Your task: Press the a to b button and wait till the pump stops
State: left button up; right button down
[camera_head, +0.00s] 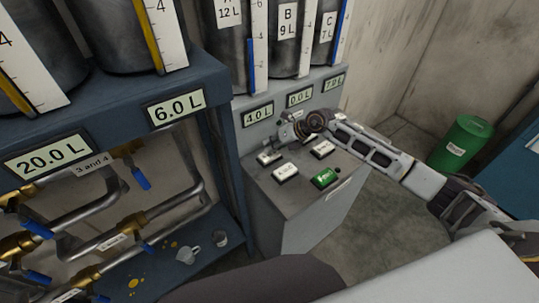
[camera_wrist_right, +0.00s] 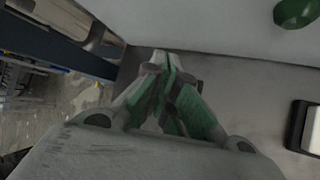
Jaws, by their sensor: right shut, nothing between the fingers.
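The grey control cabinet (camera_head: 300,215) has several buttons on its top. White-topped buttons sit at the back left (camera_head: 268,157), front left (camera_head: 286,172) and back right (camera_head: 322,148); a green button (camera_head: 325,178) is at the front right. Their labels are too small to read, so I cannot tell which is a to b. My right gripper (camera_head: 279,140) is shut and empty, low over the back-left button. It also shows in the right wrist view (camera_wrist_right: 166,62), its fingers together; touch with the button is hidden. My left gripper is not in view.
Tanks A (camera_head: 230,50), B (camera_head: 288,45) and C (camera_head: 325,40) stand behind; their readouts show 4.0 L (camera_head: 258,114), 0.0 L (camera_head: 299,97) and about 7.0 L (camera_head: 334,82). A blue pipe rack (camera_head: 225,150) stands left. A green drum (camera_head: 466,142) is right.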

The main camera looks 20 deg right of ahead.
jog(key=shift+f+b, duration=0.35)
jog(key=shift+f, duration=0.2)
dwell(0.9)
jog(key=shift+r, duration=0.1)
jog(key=shift+r+p, duration=0.65)
jog(key=shift+r, duration=0.25)
jog(key=shift+r, duration=0.15)
jog(key=shift+r+p, duration=1.6)
jog(key=shift+r, duration=0.8)
jog(key=shift+f, duration=0.1)
